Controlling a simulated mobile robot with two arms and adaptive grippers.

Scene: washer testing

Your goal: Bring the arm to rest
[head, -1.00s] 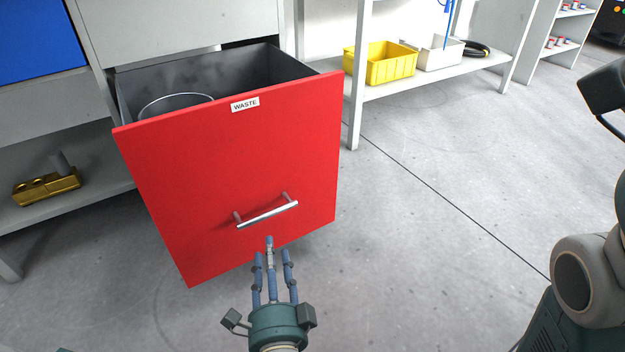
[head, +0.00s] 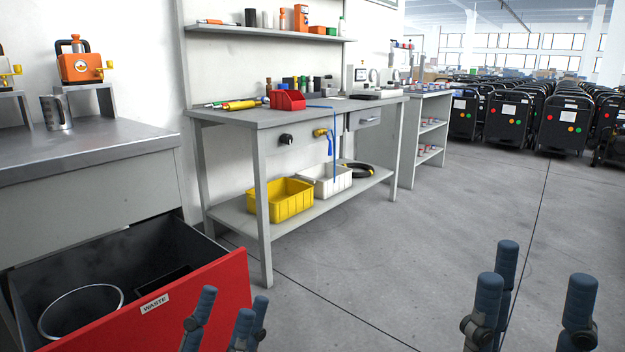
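My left gripper (head: 231,302) shows at the bottom, left of centre, as blue-grey fingers in front of the red drawer front. The fingers stand apart with nothing between them. My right gripper (head: 532,275) is at the bottom right, fingers up and wide apart, empty, over the floor. The red waste drawer (head: 215,290) at the lower left is pulled out, with a round bin rim (head: 80,312) inside. The drawer handle is out of view. The wrists of both grippers are below the frame.
A grey workbench (head: 330,112) stands ahead, with a yellow bin (head: 284,201) and a white bin (head: 330,181) on its lower shelf. A grey counter (head: 85,145) is at the left. Black machines (head: 565,122) stand far right. The floor between is clear.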

